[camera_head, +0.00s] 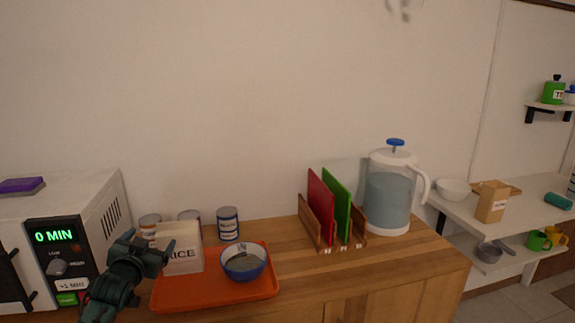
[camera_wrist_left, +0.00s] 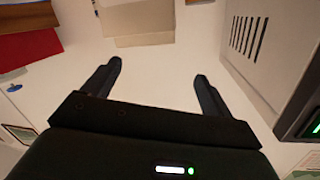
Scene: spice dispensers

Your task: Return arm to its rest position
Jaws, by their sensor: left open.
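My left gripper (camera_head: 151,252) is open and empty. In the head view it is raised in front of the microwave's right side and the rice box (camera_head: 183,250). In the left wrist view its two dark fingers (camera_wrist_left: 157,82) are spread apart with nothing between them. A pale wall lies behind them, and the microwave's vented side (camera_wrist_left: 262,45) is at the right. My right gripper is not in view.
An orange tray (camera_head: 215,299) holds a blue bowl (camera_head: 244,265) and the rice box. Several cans (camera_head: 228,223) stand behind. The microwave (camera_head: 70,240) is at left. A board rack (camera_head: 330,225) and a water jug (camera_head: 390,195) stand at the counter's right.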

